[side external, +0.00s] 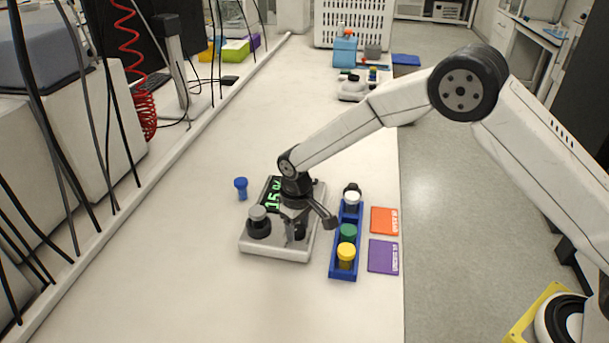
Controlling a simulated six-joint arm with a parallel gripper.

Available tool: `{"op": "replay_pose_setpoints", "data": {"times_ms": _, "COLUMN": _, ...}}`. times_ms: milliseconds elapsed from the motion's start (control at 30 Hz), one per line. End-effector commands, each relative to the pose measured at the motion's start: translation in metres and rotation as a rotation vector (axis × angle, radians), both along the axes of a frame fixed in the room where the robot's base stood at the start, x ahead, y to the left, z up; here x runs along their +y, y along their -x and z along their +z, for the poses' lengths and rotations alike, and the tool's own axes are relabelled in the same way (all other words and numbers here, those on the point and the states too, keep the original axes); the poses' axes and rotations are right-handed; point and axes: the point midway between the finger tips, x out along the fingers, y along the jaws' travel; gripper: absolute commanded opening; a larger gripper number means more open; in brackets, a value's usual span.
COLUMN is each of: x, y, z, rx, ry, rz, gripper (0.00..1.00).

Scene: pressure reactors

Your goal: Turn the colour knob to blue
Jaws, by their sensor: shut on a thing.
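A white reactor device (276,252) stands on the bench, with a dark display (272,194) reading 15% in green. A grey-topped dark knob (258,222) sits free at its front left. My gripper (296,238) points down over the device's front right and is shut on a dark knob (300,228) there. The gripper hides most of that knob, so I cannot tell its setting or any colour marks.
Right of the device, a blue rack (345,274) holds white-, green- and yellow-capped vials. An orange mat (384,221) and a purple mat (383,257) lie beside it. A blue-capped vial (241,187) stands left of the device. The bench front is clear.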

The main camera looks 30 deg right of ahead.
Motion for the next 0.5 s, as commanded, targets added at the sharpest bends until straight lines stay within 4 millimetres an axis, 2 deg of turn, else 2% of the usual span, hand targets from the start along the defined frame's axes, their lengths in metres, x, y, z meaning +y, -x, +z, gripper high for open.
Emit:
{"op": "replay_pose_setpoints", "data": {"times_ms": 200, "x": 0.0002, "y": 0.0002, "z": 0.0002, "rx": 0.0, "ry": 0.0, "rz": 0.098, "gripper": 0.0}}
{"op": "replay_pose_setpoints", "data": {"times_ms": 500, "x": 0.0001, "y": 0.0003, "z": 0.0001, "rx": 0.001, "ry": 0.0, "rz": 0.135, "gripper": 0.0}}
